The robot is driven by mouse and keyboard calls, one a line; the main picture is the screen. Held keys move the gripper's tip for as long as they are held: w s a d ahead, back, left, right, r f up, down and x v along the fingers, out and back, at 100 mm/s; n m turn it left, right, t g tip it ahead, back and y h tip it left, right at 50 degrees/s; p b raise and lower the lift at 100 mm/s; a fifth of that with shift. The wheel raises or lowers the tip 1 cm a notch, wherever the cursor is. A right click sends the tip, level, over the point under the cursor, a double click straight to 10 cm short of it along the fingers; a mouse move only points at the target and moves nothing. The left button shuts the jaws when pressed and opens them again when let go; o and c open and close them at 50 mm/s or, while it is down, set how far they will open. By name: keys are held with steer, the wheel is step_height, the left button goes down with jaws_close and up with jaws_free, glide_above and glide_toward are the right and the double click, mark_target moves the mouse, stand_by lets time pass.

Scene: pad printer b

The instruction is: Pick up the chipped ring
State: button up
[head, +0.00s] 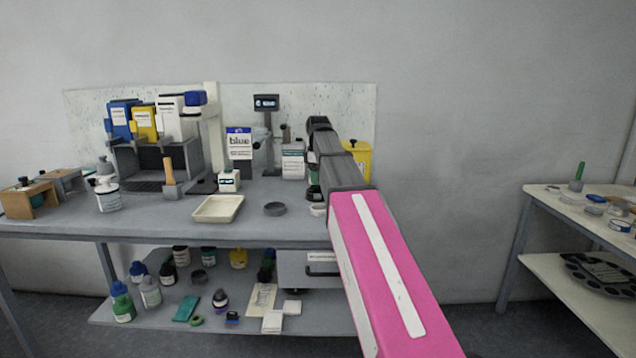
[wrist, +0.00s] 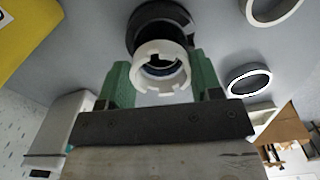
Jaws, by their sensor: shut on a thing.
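The chipped ring (wrist: 146,51), white with notches broken out of its rim, sits between the two green fingers of my gripper (wrist: 161,76) in the wrist view. My gripper is shut on it, one finger at each side. A dark round thing (wrist: 150,14) shows right behind the ring; I cannot tell whether they touch. In the head view my pink and grey arm reaches over the bench and hides most of the gripper and the held ring.
A dark grey ring (head: 275,209) and a cream tray (head: 219,209) lie on the bench left of my arm. A white carton marked "blue" (head: 239,150) and a yellow container (head: 358,158) stand behind. Another table (head: 560,196) is at right.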

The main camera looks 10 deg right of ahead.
steer(key=shift+r, duration=0.9)
steer(key=s+a+r, duration=0.6)
steer(key=a, duration=0.4)
steer(key=shift+r, duration=0.4)
step_height(320, 180, down, 7)
steer(key=shift+r, duration=0.15)
stand_by(3.6)
